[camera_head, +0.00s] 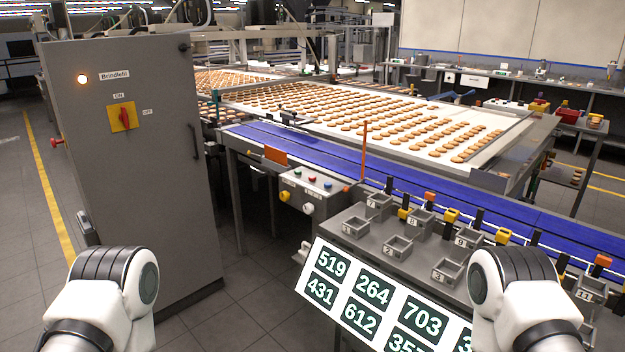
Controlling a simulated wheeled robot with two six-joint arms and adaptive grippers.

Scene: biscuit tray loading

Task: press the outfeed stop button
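No label in view names an outfeed stop button. A small grey control box (312,194) hangs under the near edge of the blue conveyor, left of the numbered pockets. A red button (57,142) sticks out of the left side of the grey cabinet. I cannot tell which is the outfeed stop. Both my arms show at the bottom, but neither gripper can be made out.
The grey cabinet (150,210) stands at left with a red-yellow rotary switch (123,116) and a lit lamp (82,79). The blue conveyor (330,158) runs before rows of biscuits (400,120). A number panel (335,287) is in front. Floor shows between cabinet and conveyor.

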